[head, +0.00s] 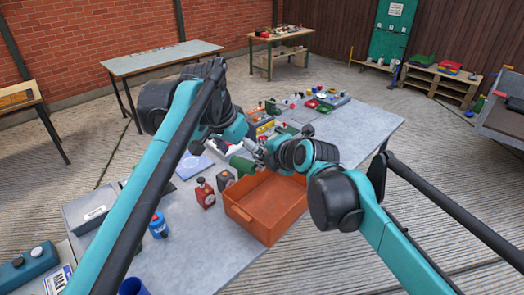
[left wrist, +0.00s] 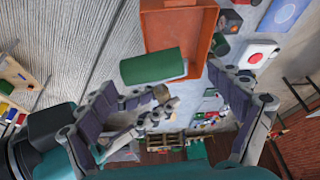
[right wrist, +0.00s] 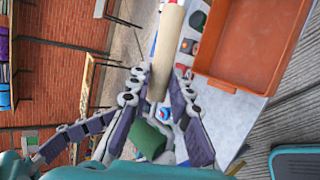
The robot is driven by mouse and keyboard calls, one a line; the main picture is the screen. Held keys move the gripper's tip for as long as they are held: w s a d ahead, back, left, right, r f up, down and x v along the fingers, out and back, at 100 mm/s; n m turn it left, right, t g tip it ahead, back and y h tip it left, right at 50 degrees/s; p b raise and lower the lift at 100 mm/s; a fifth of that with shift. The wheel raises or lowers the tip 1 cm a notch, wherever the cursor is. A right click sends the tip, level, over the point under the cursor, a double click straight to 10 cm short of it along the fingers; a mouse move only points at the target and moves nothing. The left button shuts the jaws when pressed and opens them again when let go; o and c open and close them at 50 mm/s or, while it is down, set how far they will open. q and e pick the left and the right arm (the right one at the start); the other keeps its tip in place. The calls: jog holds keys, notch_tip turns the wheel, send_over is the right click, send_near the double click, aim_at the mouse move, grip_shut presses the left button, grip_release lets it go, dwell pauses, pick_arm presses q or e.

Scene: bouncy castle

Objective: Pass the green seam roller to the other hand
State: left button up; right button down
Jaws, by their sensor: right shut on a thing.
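The green seam roller (head: 242,166) is held above the table beside the orange tray. My right gripper (head: 259,152) is shut on it. In the right wrist view a pale wooden handle (right wrist: 167,45) stands between the right fingertips (right wrist: 157,82), with a green part (right wrist: 147,138) lower down between the fingers. In the left wrist view the green cylinder of the roller (left wrist: 152,66) lies ahead of my left gripper (left wrist: 167,86), whose fingers are spread wide and hold nothing. The left gripper is close to the roller; whether it touches is unclear.
The orange tray (head: 238,210) sits on the grey table (head: 185,250) just below the grippers. Several small items crowd the table's far end. The right part of the table (head: 365,130) is clear.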

pick_arm(q)
jog(key=v, duration=1.2)
jog(key=s+a+f+n+t, duration=0.1)
jog(key=s+f, duration=0.4)
jog(key=f, duration=0.5)
jog(key=s+a+f+n+t+y, duration=0.1)
jog(key=s+f, duration=0.3)
jog(key=f, duration=0.7)
jog(key=s+a+f+n+t+y, duration=0.1)
jog(key=s+a+f+n, duration=0.2)
jog(key=f, duration=0.8)
jog(key=s, duration=0.2)
jog(key=shift+s+n, duration=0.3)
jog(key=shift+a, duration=0.1)
